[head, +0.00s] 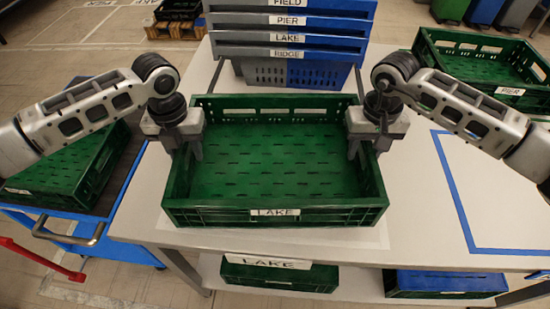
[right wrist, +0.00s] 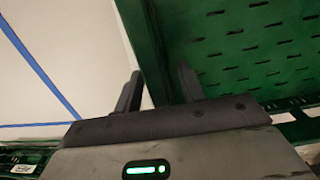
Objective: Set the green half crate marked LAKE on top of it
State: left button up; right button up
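The green half crate marked LAKE (head: 275,219) is upright and empty in the middle of the table in the head view. My left gripper (head: 184,150) is at its left wall, with one finger inside the crate. My right gripper (head: 366,150) is at its right wall. The right wrist view shows that gripper's two fingers (right wrist: 160,85) on either side of the crate's green wall (right wrist: 145,35), with the wall filling the gap. The left gripper's outer finger is partly hidden, but its pose mirrors the right one.
Blue and grey crates (head: 290,38) marked FIELD, PIER, LAKE and RIDGE stand behind. A green PIER crate (head: 509,91) is at the back right. Another green crate (head: 95,170) is on a blue cart at left. Blue tape (head: 462,205) outlines clear tabletop at right. Crates (head: 280,276) sit below.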

pick_arm(q)
jog(key=shift+f, duration=0.3)
pick_arm(e)
jog(key=shift+f, duration=0.3)
pick_arm(q)
grip_shut()
pick_arm(e)
grip_shut()
pick_arm(q)
jog(key=shift+r, duration=0.15)
pick_arm(e)
jog(key=shift+r, duration=0.15)
